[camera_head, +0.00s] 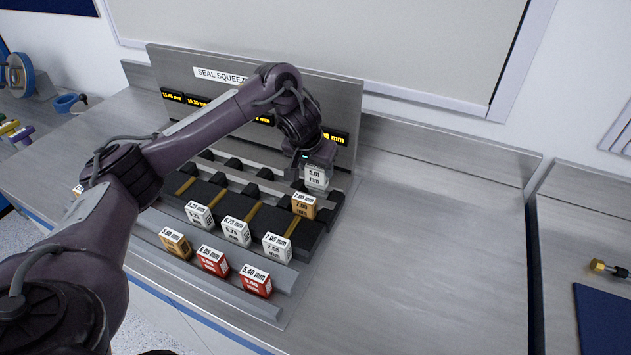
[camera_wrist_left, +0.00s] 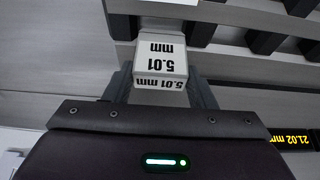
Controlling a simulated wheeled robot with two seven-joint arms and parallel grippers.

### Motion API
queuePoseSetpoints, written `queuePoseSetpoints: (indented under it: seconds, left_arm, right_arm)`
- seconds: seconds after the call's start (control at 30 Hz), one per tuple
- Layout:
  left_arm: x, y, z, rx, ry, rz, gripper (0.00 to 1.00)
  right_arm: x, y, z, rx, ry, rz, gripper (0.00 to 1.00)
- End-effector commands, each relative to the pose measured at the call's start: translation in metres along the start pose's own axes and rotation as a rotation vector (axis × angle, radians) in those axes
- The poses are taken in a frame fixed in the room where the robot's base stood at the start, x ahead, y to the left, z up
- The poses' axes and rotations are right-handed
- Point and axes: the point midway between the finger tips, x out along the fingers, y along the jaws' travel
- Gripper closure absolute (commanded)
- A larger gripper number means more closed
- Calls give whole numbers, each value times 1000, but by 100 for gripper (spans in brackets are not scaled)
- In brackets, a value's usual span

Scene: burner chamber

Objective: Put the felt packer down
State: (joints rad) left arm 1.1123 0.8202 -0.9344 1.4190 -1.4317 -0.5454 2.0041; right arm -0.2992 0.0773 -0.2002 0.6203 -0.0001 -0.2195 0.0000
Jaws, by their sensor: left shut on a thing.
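A white packer block (camera_head: 317,178) labelled 5.01 mm is between the fingers of my left gripper (camera_head: 313,162), which is shut on it. It also shows in the left wrist view (camera_wrist_left: 162,58), upside down. The gripper holds it at the far right end of the seal squeeze fixture (camera_head: 252,64), in front of the rightmost display (camera_head: 336,137). I cannot tell whether its underside touches the fixture. From its look alone I cannot confirm that it is felt. My right gripper is not in view.
White packers (camera_head: 236,231), an orange 7.00 mm packer (camera_head: 304,205) and red packers (camera_head: 255,281) stand in rows on the fixture, close in front of the held block. The bench (camera_head: 420,240) to the right is clear. A blue mat (camera_head: 605,320) lies far right.

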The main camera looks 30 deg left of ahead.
Motion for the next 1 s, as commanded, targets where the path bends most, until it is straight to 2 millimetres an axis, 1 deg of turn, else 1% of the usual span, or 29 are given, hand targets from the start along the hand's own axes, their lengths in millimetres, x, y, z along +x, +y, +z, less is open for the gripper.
queuePoseSetpoints:
  seconds: [0.03,0.1,0.23,0.63,0.67,0.8,0.83,1.0]
  left_arm:
    - [11,0,6,-1,-5,1,73]
    - [18,0,9,-1,-5,0,73]
    - [31,0,14,-1,-3,0,73]
    - [36,0,16,0,-2,0,73]
    - [36,0,16,0,-2,0,48]
    - [36,0,15,0,-1,0,30]
    - [36,0,15,0,-1,0,28]
    - [36,0,15,0,-1,0,28]
  right_arm:
    - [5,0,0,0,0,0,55]
    - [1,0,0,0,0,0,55]
    - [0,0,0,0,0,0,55]
    - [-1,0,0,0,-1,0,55]
    - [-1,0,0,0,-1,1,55]
    - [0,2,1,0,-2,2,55]
    - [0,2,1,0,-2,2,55]
    - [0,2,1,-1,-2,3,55]
